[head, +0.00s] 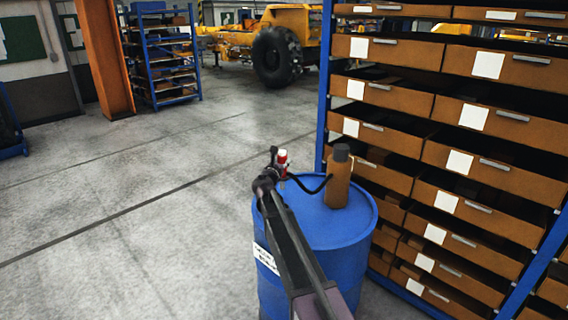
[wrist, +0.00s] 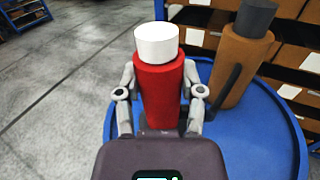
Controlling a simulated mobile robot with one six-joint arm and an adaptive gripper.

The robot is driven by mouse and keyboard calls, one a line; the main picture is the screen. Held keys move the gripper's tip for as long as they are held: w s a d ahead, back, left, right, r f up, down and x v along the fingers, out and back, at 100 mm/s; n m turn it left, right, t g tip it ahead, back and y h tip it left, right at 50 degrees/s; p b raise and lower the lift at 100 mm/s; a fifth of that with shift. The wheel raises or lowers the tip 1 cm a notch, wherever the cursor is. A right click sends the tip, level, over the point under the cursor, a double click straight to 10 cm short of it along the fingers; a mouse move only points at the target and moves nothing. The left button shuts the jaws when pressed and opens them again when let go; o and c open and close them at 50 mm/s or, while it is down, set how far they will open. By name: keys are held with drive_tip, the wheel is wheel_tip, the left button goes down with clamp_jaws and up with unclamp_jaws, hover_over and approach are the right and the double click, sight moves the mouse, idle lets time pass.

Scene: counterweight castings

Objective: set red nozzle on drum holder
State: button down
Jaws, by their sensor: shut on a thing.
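The red nozzle (wrist: 160,95) is a red cylinder with a white top, standing upright between my fingers in the wrist view. My gripper (wrist: 160,103) is shut on its sides. In the head view the nozzle (head: 283,157) shows small beside my gripper (head: 277,168), over the far left part of the blue drum's top (head: 318,232). Its lower end is hidden, so I cannot tell whether it touches anything. A dark curved strip (head: 310,190) runs between the gripper area and a brown bottle. I cannot make out a separate holder.
The brown bottle (head: 338,183) with a dark cap stands upright on the drum, right of the nozzle; it also shows in the wrist view (wrist: 238,65). A blue-framed rack of brown drawers (head: 440,150) stands close behind on the right. The floor (head: 120,220) at left is clear.

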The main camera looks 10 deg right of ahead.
drive_tip(key=shift+w+d+r, duration=0.1)
drive_tip(key=shift+w+d, duration=0.1)
drive_tip(key=shift+d, duration=0.1)
drive_tip(key=shift+f, duration=0.2)
drive_tip(key=shift+w+f+n+t+y+b, duration=0.15)
drive_tip(key=shift+f+n+y+b, duration=0.15)
drive_tip(key=shift+f+b, duration=0.35)
drive_tip(key=shift+w+f+n+t+y+b, duration=0.1)
drive_tip(key=shift+f+n+t+y+b, duration=0.1)
drive_tip(key=shift+f+y+b, duration=0.35)
drive_tip(key=shift+r, duration=0.15)
drive_tip(key=shift+s, duration=0.1)
